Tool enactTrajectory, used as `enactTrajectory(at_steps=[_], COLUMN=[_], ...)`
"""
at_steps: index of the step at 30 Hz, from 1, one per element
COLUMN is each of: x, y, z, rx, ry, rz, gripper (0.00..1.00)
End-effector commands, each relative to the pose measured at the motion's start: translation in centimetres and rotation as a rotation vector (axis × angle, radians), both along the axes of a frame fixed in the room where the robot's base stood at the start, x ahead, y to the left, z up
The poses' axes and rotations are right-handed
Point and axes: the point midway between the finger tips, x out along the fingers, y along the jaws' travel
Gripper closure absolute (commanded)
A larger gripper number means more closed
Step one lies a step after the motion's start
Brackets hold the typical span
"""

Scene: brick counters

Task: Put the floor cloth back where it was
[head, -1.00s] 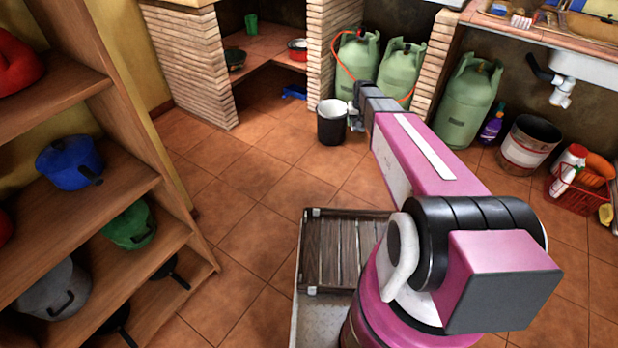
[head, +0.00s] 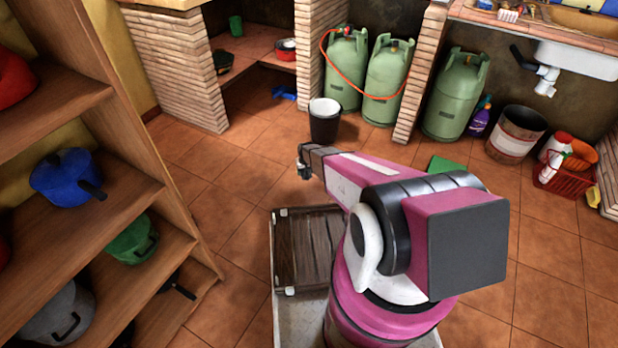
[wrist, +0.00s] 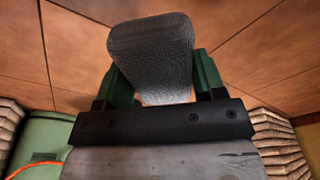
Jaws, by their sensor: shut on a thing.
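My gripper (wrist: 152,78) is shut on a grey, finely woven piece, which looks like the floor cloth (wrist: 152,45), in the wrist view. The cloth sticks out beyond both green fingers, with tiled floor behind it. In the head view my gripper (head: 304,168) is low left of centre, in front of the black bucket. The cloth is too small there to make out clearly.
The black bucket (head: 324,122) stands on the floor near the green gas bottles (head: 388,82). A flat green thing (head: 444,165) lies partly behind my arm. A white and red bin (head: 515,135) and red basket (head: 565,172) stand right. Wooden shelves (head: 130,190) with pots line the left.

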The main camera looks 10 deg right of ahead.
Motion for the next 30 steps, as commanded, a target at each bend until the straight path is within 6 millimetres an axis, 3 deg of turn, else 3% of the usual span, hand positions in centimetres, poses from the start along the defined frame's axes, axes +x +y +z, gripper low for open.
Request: enactTrajectory(at_steps=[5,21,30], x=[0.3,7.3,8.1], y=[-0.4,-7.2,-8.2], z=[-1.8,-7.7,-8.9], rx=[0.000,0.000,0.000], ry=[0.000,0.000,0.001], rz=[0.001,0.002,0.002], gripper=[0.56,0.56,0.56])
